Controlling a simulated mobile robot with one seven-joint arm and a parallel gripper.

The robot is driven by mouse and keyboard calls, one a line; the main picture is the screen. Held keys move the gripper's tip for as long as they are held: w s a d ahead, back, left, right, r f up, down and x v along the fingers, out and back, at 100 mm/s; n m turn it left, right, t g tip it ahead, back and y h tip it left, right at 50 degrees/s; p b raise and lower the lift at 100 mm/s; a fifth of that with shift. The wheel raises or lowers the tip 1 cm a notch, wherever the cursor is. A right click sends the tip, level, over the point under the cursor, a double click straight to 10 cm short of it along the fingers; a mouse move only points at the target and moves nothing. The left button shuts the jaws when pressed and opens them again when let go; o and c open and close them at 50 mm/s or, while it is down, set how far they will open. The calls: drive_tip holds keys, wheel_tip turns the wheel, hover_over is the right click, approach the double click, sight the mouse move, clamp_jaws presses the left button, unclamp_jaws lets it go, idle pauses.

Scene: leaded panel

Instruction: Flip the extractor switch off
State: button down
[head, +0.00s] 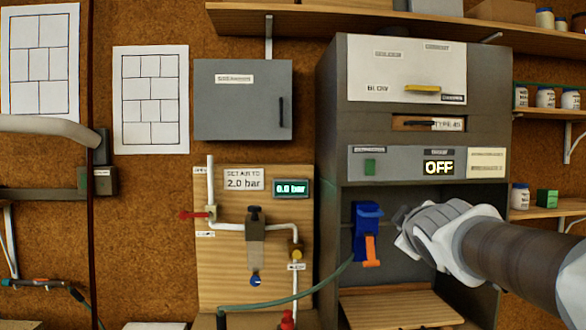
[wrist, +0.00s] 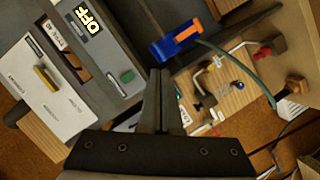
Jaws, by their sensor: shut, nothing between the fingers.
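The cabinet's grey control strip (head: 408,150) carries a green rocker switch (head: 370,167) at its left and a display (head: 438,167) reading OFF. The small labels above them are too blurred to read. In the wrist view the green switch (wrist: 127,76) lies left of my fingers, with the OFF display (wrist: 90,20) beyond it. My gripper (head: 400,217) is in front of the cabinet's open bay, below and right of the switch and apart from it. In the wrist view the fingers (wrist: 160,75) are shut together and empty.
A blue and orange tool (head: 367,233) hangs in the bay, just left of my gripper. A yellow handle (head: 422,88) is on the upper flap. Left of the cabinet, a wooden board (head: 225,275) holds pipes, a red valve handle (head: 194,214) and a gauge (head: 290,188) reading 0.0 bar.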

drive_tip(key=w+d+r+n+t+y, duration=0.2)
drive_tip(key=w+r+n+t+y, duration=0.2)
drive_tip(key=w+r+n, duration=0.3)
drive_tip(key=shift+w+r+n+t+b, duration=0.3)
drive_tip(key=shift+w+n, duration=1)
drive_tip(key=shift+n, duration=0.4)
drive_tip(key=shift+d, duration=0.1)
